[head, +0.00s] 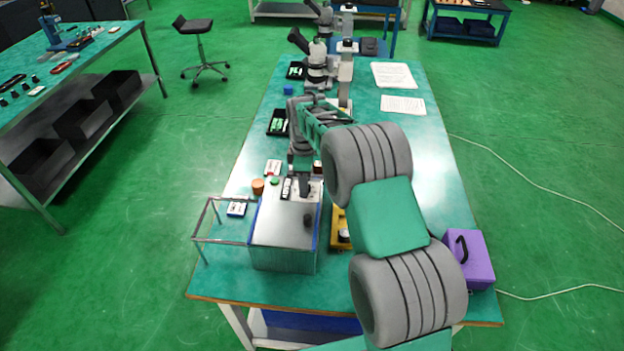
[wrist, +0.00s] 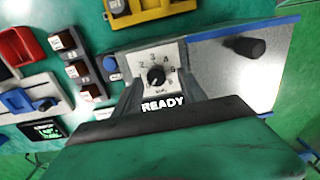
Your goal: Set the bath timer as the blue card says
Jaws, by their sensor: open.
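The timer dial (wrist: 156,75) is a black knob on a white plate marked with numbers, with a white READY sign beside it in the wrist view. I cannot tell which number its pointer marks. The dial sits on a grey metal bath box (head: 283,237) with blue edges. My gripper (wrist: 160,82) is open, its fingers on either side of the dial; I cannot tell whether they touch the knob. In the head view my gripper (head: 305,188) is over the box's far end. A white card with a blue edge (head: 237,208) lies left of the box; its writing is too small to read.
A black handle (wrist: 245,46) stands up from the box top. A yellow device (head: 340,230) and a purple case (head: 468,258) are to the right. Several small labelled blocks (wrist: 78,70) stand near the dial.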

